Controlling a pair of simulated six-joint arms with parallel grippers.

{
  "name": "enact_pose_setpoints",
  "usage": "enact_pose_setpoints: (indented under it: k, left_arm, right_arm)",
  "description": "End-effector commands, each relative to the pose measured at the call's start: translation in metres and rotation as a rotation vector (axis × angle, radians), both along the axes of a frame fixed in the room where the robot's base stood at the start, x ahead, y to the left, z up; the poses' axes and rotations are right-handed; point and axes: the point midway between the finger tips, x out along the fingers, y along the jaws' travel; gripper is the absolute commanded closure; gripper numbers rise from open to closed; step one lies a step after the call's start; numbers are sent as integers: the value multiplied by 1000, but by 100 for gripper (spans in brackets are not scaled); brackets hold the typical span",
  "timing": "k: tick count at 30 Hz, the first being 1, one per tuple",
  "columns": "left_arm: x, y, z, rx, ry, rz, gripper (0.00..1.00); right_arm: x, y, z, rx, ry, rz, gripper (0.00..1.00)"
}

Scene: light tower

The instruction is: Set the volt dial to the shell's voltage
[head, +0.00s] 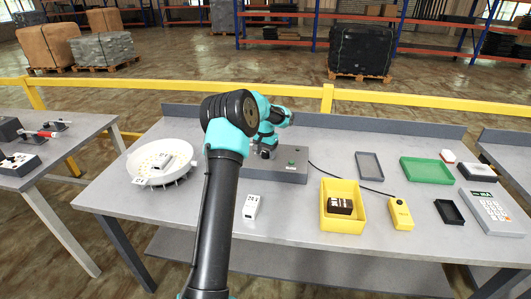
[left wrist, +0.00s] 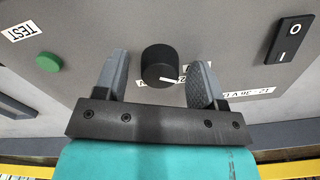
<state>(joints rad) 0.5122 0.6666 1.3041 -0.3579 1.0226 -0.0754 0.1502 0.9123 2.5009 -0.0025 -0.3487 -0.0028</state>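The volt dial (left wrist: 160,64) is a black round knob with a white pointer mark, on the grey test box (left wrist: 215,30). In the left wrist view my left gripper (left wrist: 160,82) is open, with one finger on each side of the dial and visible gaps. A partly hidden voltage label (left wrist: 248,94) lies beside the dial. In the head view the gripper (head: 265,152) is over the left part of the test box (head: 290,173), and my arm hides the dial. A white block (head: 251,207), possibly the shell, stands in front; its printed marking is too small to read surely. My right gripper is out of view.
A green button (left wrist: 48,62) marked TEST and a black rocker switch (left wrist: 289,38) flank the dial. A round white tray (head: 143,180) stands left. A yellow bin (head: 328,222), yellow device (head: 400,215), green tray (head: 421,180) and keypad device (head: 490,212) stand right.

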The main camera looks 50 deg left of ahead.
Motion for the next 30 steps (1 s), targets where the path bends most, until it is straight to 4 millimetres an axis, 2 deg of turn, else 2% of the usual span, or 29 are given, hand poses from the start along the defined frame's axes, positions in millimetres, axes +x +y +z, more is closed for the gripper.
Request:
enact_pose_setpoints:
  k: [8,14,20,30]
  left_arm:
    - [0,0,1,0,0,0,36]
    - [0,0,15,1,-2,0,36]
    - [1,0,48,2,-4,0,36]
    - [1,0,114,1,-3,-1,36]
  right_arm:
    - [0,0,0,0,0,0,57]
    - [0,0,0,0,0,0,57]
    - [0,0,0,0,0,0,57]
    - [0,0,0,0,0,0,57]
